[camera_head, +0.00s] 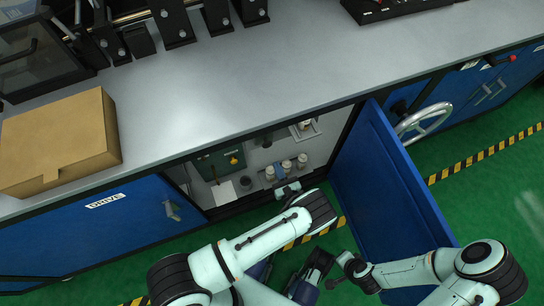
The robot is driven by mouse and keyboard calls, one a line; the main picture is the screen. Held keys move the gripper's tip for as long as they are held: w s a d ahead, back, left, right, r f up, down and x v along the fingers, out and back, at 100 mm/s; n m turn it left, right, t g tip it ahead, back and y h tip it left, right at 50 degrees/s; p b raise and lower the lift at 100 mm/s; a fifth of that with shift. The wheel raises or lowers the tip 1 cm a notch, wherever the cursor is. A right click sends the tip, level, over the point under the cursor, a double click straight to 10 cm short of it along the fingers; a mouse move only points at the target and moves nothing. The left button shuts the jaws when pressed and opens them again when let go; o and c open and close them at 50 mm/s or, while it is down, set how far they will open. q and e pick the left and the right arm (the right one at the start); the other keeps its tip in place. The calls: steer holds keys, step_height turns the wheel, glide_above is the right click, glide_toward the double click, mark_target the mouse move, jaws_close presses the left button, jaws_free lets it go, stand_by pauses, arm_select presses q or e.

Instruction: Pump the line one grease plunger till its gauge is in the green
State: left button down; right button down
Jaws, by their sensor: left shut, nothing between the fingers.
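A low cabinet under the bench stands open. Inside is a short row of white-topped cylinders (287,165); which one is the line one grease plunger I cannot tell. A small pale square fitting (305,128) sits further back, and I cannot make out a gauge reading. My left gripper (281,193) is at the cabinet opening, just in front of the cylinders, shut and empty. Its wrist partly hides it, and I cannot tell whether it touches anything. My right gripper (337,271) is outside, left of the open door's lower end; its fingers are too small and dark to judge.
The blue door (386,190) swings out to the right of the opening. A green box with a yellow part (221,162), a white sheet (223,194) and a dark cup (245,183) are inside at left. A cardboard box (60,143) sits on the grey bench (260,75). A handwheel (424,119) protrudes at right.

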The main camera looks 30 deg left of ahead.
arm_select(q)
steer(key=shift+v, duration=2.25)
arm_select(e)
steer(key=shift+s+a+r, duration=0.15)
steer(key=shift+s, duration=0.2)
